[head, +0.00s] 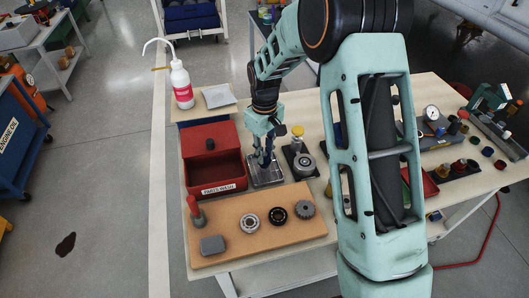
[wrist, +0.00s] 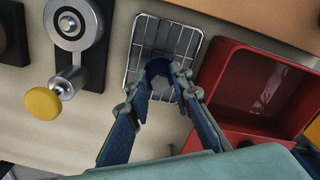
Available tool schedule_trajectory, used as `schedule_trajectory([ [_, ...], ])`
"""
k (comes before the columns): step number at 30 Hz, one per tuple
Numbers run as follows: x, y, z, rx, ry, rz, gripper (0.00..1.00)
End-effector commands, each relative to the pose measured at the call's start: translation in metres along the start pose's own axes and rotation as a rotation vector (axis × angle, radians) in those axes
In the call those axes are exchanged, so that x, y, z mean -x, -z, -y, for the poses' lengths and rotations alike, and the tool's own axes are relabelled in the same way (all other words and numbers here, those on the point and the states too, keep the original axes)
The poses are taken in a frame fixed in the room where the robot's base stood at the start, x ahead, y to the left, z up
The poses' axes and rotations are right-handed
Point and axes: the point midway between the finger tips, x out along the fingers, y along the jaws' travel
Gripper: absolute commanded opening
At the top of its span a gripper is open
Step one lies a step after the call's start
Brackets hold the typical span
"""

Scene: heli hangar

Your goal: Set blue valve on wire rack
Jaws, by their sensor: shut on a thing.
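The blue valve (wrist: 157,67) is between my fingertips, and only its dark blue upper part shows clearly. My gripper (wrist: 162,88) is shut on it, pointing down at the wire rack (wrist: 148,34). In the wrist view the valve overlaps the rack's near half. In the head view my gripper (head: 265,160) is over the rack (head: 277,181), between the red bin and a dark plate. I cannot tell whether the valve touches the rack's wires.
The red parts-wash bin (head: 228,160) stands close left of the rack. A dark-based fixture with a yellow knob (head: 298,131) is close right. A brown board (head: 270,240) with several round parts lies in front. A white bottle (head: 181,86) stands behind the bin.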

Motion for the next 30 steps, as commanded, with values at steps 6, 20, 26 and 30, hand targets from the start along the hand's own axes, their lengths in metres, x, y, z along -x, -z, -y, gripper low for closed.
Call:
schedule_trajectory([
  [6,-0.001,0.0,0.0,0.0,-0.001,-0.001,0.0],
  [20,-0.004,0.0,0.0,0.0,-0.001,-0.001,0.38],
  [26,-0.001,0.0,0.0,0.0,-0.001,-0.001,0.38],
  [30,0.015,0.001,-0.001,0.0,-0.003,-0.004,0.38],
])
